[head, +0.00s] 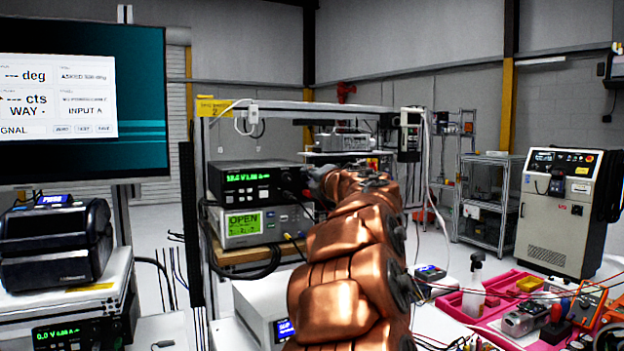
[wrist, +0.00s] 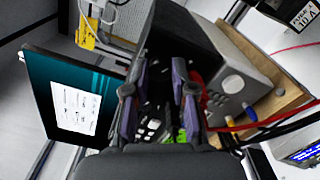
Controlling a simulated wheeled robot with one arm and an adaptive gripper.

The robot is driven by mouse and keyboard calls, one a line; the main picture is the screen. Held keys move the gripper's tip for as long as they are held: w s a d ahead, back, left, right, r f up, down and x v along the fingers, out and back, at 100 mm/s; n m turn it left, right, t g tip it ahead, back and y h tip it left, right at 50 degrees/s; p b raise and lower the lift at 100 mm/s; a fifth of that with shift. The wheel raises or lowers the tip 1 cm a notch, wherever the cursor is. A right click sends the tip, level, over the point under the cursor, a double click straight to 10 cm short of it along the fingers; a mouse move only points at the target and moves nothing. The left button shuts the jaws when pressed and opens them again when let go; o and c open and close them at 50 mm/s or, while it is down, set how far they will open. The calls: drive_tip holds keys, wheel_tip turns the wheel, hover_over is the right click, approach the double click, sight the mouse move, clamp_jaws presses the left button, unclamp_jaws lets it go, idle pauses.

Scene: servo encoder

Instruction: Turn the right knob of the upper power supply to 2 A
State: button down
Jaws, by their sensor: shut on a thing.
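The upper power supply (head: 236,173) is a black box with a lit green readout, on top of a grey unit in the head view. The readout is small; its current figure looks like about 1 A, but I cannot read it surely. My gripper (wrist: 160,95) is at the supply's front, its purple-padded fingers on either side of the right knob and shut on it. The knob itself is hidden between the fingers. In the wrist view the supply's dark body (wrist: 172,40) shows beyond the fingers.
The grey unit (head: 228,241) below shows OPEN; its round white knob (wrist: 233,84) and red and black leads (wrist: 262,122) are close to my gripper's right. A monitor (head: 140,100) stands left. A pink tray (head: 510,284) with tools lies right.

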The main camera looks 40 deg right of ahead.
drive_tip(key=shift+f, duration=0.15)
drive_tip(key=c, duration=0.9)
unclamp_jaws()
drive_tip(key=shift+c, duration=0.2)
drive_tip(key=shift+s, duration=0.2)
drive_tip(key=v, duration=0.7)
drive_tip(key=shift+s+a, duration=0.15)
drive_tip(key=shift+s, duration=0.2)
